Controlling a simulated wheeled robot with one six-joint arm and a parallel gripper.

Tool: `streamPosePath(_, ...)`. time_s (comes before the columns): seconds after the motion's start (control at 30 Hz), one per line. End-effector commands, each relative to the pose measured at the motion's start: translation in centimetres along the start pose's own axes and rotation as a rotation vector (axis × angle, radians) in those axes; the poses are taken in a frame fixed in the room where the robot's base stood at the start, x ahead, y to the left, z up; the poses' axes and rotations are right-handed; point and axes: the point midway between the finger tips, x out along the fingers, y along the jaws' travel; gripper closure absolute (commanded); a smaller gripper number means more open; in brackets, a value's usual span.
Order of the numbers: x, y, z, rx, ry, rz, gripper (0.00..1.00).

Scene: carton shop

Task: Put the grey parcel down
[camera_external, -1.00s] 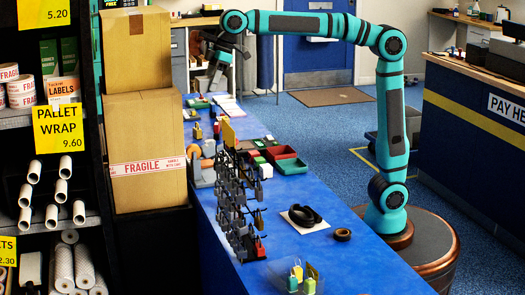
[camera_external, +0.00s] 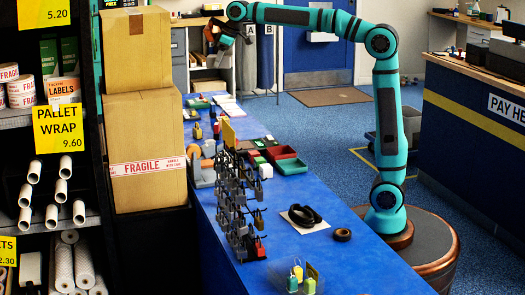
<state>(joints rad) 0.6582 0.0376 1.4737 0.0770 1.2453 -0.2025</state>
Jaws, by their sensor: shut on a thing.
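My gripper (camera_external: 214,34) is at the far end of the blue counter, just right of the upper brown carton, with my arm stretched out level to the left. It is small and dark in this view, and its fingertips are hard to make out. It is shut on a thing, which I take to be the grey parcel. The parcel's outline cannot be told apart from the gripper and the shelving behind, and no other grey parcel stands out. The gripper is held well above the counter top.
Stacked brown cartons (camera_external: 137,50) stand close left of the gripper.

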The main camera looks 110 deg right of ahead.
Motion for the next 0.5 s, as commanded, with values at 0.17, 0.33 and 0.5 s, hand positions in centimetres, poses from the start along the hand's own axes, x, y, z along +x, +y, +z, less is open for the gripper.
streamPosePath(0.17,-0.5,6.4,1.1,0.091,0.001,0.038,0.74)
streamPosePath(0.33,-1.0,11.8,2.4,0.169,0.001,0.07,0.74)
streamPosePath(0.5,-1.5,15.4,3.5,0.221,0.001,0.092,0.74)
